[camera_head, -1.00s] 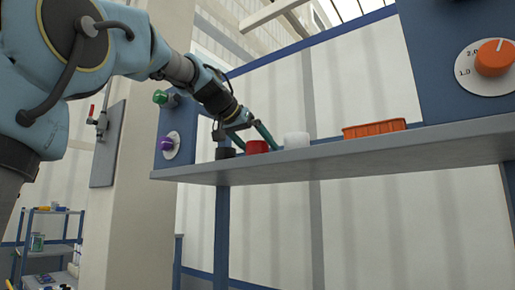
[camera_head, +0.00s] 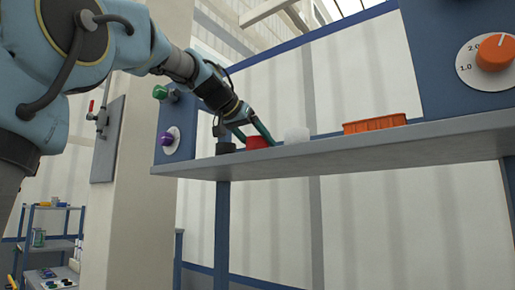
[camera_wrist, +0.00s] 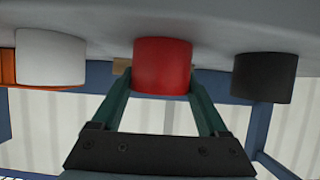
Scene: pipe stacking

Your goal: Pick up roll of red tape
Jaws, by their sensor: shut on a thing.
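The roll of red tape (camera_head: 257,142) stands on the grey shelf (camera_head: 330,156), between a black roll and a white roll. In the wrist view the red tape (camera_wrist: 162,66) is centred between the two green fingers of my gripper (camera_wrist: 162,92), one finger on each side. My gripper (camera_head: 256,138) reaches down to the shelf from the upper left and is shut on the red tape. The tape appears to rest on the shelf; its underside is hidden from the head camera by the shelf edge.
A black roll (camera_head: 226,148) stands close to the left of the red tape. A white roll (camera_head: 297,135) stands to its right, then an orange bin (camera_head: 375,124). A blue panel with a green button (camera_head: 160,92) and a purple knob (camera_head: 167,139) is at the shelf's left end.

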